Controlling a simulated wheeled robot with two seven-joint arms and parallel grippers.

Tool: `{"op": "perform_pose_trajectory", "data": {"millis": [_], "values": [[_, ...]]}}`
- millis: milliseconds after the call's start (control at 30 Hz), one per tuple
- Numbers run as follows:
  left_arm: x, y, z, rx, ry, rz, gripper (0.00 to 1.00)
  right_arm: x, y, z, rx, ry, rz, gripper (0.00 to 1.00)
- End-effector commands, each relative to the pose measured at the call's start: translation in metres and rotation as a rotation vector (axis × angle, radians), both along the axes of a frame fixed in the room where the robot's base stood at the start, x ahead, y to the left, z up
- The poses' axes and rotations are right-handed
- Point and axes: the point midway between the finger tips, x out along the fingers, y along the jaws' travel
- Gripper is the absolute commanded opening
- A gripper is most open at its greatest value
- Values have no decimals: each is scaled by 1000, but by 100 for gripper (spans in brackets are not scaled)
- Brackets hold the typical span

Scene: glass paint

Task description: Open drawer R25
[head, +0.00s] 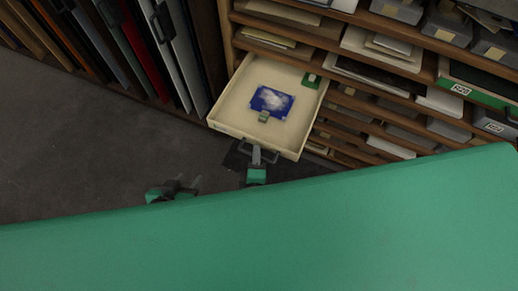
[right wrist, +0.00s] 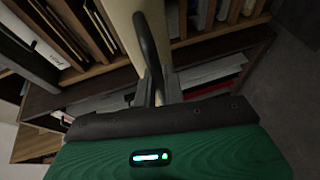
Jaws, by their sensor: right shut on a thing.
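A cream drawer (head: 225,112) is pulled out from the wooden cabinet; its label cannot be read from here. Inside lie a blue and white picture (head: 271,101), a small green piece at its lower edge and a green card in the far right corner. My right gripper (head: 257,161) is shut on the handle at the drawer's front. In the right wrist view the dark handle bar (right wrist: 150,50) stands between the fingers. My left gripper (head: 184,184) is open and empty, apart from the drawer, to its lower left.
The cabinet's shelves (head: 380,95) hold flat sheets and grey boxes right of the drawer, some with R-number labels. Upright panels (head: 140,50) stand in a rack at the upper left. The grey floor (head: 80,140) is clear left of the drawer.

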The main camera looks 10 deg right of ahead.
Motion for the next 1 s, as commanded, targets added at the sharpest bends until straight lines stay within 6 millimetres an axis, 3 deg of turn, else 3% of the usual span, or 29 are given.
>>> {"op": "perform_pose_trajectory", "data": {"millis": [300,333,433,767,1000], "values": [[0,0,0,-1,-2,-1,36,-1,0,-1,-1,2,0,0],[0,0,0,-1,-1,-1,36,-1,0,-1,-1,2,0,13],[0,0,0,-1,-1,-1,36,-1,0,-1,0,1,0,32],[0,0,0,-1,-1,-1,36,-3,1,0,0,1,0,32],[0,0,0,3,4,0,36,-37,7,6,1,4,1,32]]}}
